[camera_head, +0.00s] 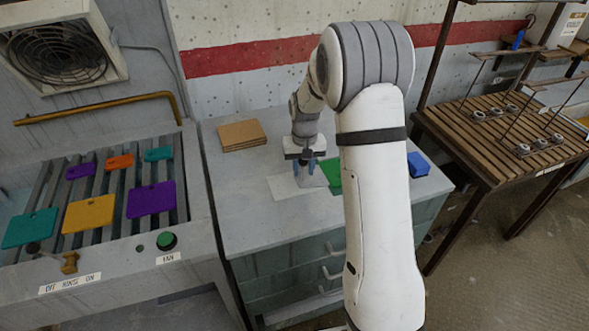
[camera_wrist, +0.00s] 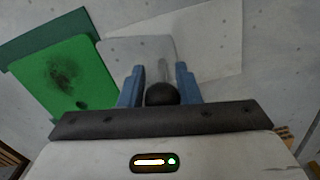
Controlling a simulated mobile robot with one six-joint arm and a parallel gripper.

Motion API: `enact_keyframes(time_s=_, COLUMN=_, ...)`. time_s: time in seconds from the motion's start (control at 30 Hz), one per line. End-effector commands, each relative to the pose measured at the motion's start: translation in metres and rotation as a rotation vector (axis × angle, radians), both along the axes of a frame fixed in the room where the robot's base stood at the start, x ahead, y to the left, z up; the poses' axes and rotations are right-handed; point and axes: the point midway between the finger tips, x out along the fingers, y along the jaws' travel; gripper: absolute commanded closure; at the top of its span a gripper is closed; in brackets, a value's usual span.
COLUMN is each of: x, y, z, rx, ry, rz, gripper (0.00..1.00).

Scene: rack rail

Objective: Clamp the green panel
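The green panel (camera_wrist: 75,75) lies flat on the bench, left of my gripper in the wrist view, with a dark smudge on its face. In the head view the green panel (camera_head: 331,170) is partly hidden by my arm. My gripper (camera_head: 305,170) points down low over the bench, and its blue fingers show in the wrist view (camera_wrist: 160,72). A black ball knob (camera_wrist: 162,93) sits between the fingers, with a thin grey rod beyond it. I cannot tell whether the fingers grip it. A grey rounded plate (camera_wrist: 125,50) lies under the fingers.
A white sheet (camera_head: 285,190) lies beside the grey plate. Brown boards (camera_head: 242,134) are stacked at the bench's back left, and a blue block (camera_head: 418,164) is at its right. Coloured panels lie on the slatted rack (camera_head: 100,170) at left. A wooden slatted table (camera_head: 500,125) stands right.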

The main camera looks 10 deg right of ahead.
Motion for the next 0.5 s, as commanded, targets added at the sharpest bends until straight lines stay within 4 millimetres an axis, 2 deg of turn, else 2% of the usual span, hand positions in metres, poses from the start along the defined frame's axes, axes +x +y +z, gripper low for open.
enact_keyframes(time_s=0.03, x=0.0007, y=-0.0032, z=0.0007, rx=-0.002, ry=-0.003, rz=-0.003, gripper=0.68)
enact_keyframes(time_s=0.23, x=0.0005, y=0.0005, z=0.0005, rx=-0.001, ry=-0.002, rz=0.002, gripper=0.53)
enact_keyframes(time_s=0.5, x=0.0003, y=0.0045, z=0.0028, rx=0.0, ry=-0.002, rz=0.008, gripper=0.53)
